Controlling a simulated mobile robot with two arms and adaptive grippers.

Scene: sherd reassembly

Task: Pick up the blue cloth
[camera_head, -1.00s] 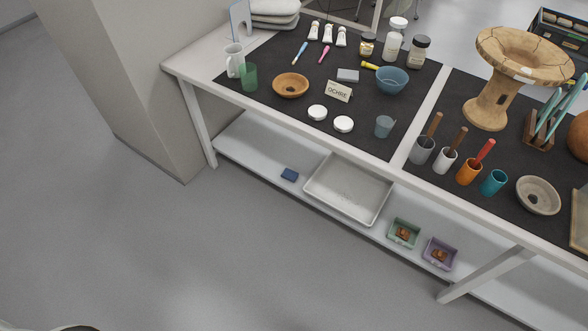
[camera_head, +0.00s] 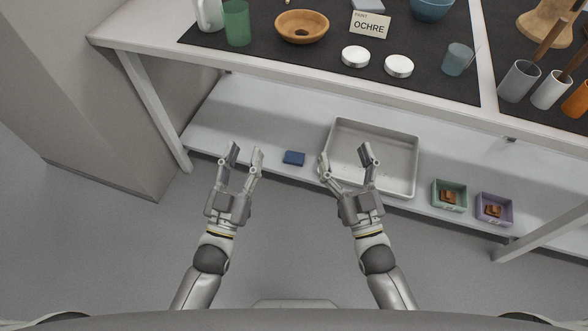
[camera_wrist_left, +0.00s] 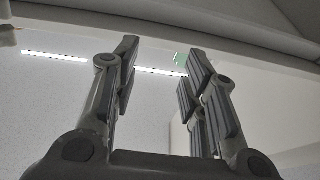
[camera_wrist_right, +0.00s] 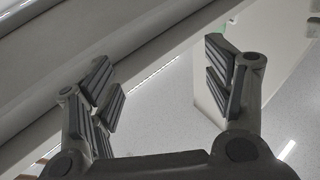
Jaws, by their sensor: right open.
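The blue cloth (camera_head: 294,158) is a small dark-blue folded piece lying on the lower shelf, left of the grey tray, in the head view. My left gripper (camera_head: 243,154) is open and empty, left of the cloth and apart from it. My right gripper (camera_head: 345,160) is open and empty, right of the cloth, appearing over the tray's left part in the head view. The left wrist view shows the left fingers (camera_wrist_left: 158,68) spread with nothing between them. The right wrist view shows the right fingers (camera_wrist_right: 160,75) spread and empty. Neither wrist view shows the cloth.
The tabletop edge (camera_head: 300,75) overhangs the lower shelf (camera_head: 215,125). A grey tray (camera_head: 400,192) stands right of the cloth, then a green box (camera_head: 449,207) and a purple box (camera_head: 494,220). A table leg (camera_head: 160,115) stands at left.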

